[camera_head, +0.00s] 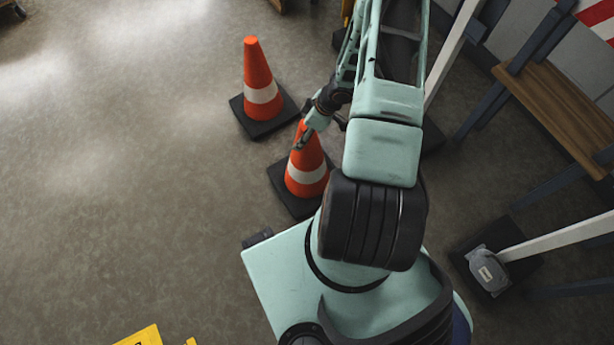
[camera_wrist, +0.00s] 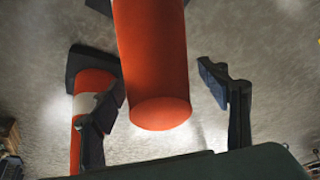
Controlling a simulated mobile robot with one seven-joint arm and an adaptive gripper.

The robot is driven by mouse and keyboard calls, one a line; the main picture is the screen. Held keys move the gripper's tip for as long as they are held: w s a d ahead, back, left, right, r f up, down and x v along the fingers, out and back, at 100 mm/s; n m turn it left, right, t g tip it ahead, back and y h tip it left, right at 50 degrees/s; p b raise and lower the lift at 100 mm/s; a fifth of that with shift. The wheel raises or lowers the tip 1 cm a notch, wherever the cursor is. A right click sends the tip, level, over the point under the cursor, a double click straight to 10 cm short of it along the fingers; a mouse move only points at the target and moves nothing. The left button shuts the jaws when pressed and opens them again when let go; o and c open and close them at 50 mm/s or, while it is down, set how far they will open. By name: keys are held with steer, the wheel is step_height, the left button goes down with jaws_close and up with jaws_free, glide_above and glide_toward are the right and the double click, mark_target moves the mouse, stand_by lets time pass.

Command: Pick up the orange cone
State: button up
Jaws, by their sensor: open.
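An orange cone (camera_head: 307,172) with a white band and a black square base stands upright on the floor, close to my base. Its orange upper part (camera_wrist: 155,60) fills the middle of the wrist view. My gripper (camera_head: 304,134) is at the top of this cone in the head view. In the wrist view my gripper (camera_wrist: 158,96) is open, with one finger on each side of the cone's tip and gaps visible. A second orange cone (camera_head: 258,72) stands upright behind and to the left; its banded side (camera_wrist: 88,104) shows at left in the wrist view.
A wooden bench (camera_head: 560,100) with dark legs stands at the right. A white post on a dark base (camera_head: 488,272) is at lower right. A yellow object (camera_head: 140,337) shows at the bottom edge. The floor (camera_head: 120,190) at left is clear.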

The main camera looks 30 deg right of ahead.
steer(key=shift+w+a+f, duration=0.2)
steer(key=shift+f, duration=0.45)
steer(key=shift+c, duration=0.4)
steer(key=shift+r, duration=0.1)
jaws_close()
